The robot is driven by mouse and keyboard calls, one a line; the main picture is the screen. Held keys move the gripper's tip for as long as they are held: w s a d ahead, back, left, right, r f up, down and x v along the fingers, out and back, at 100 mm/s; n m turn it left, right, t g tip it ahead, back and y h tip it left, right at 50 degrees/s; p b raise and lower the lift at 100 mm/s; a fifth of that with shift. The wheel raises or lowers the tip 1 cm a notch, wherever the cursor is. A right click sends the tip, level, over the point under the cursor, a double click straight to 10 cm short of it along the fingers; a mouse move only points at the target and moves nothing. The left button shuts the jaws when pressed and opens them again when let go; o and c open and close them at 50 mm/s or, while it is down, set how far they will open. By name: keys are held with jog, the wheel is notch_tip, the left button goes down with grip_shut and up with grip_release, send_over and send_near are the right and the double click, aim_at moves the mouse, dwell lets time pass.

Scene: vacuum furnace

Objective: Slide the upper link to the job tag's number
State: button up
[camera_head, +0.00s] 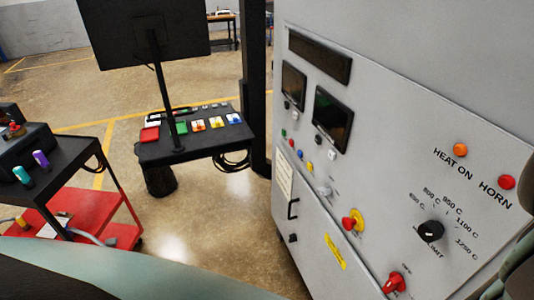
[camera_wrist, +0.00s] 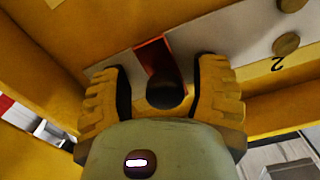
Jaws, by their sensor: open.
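In the wrist view, my gripper (camera_wrist: 161,72) is open, with its two yellow, dark-lined fingers on either side of a dark round knob (camera_wrist: 165,94). I see gaps between the knob and both fingers, and no grip on it. A red strip (camera_wrist: 152,58) runs from the knob over a pale plate (camera_wrist: 198,38); these look like a link, but I cannot tell whether it is the upper one. I cannot make out the job tag in either view.
Yellow walls (camera_wrist: 50,65) enclose the plate closely. In the head view, a grey control cabinet (camera_head: 390,120) with a rotary knob (camera_head: 430,231) fills the right. A black table (camera_head: 200,148) with coloured items and a red cart (camera_head: 120,215) stand left. Bare floor lies between.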

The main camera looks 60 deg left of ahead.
jog(key=v, duration=1.1)
jog(key=shift+s, duration=0.3)
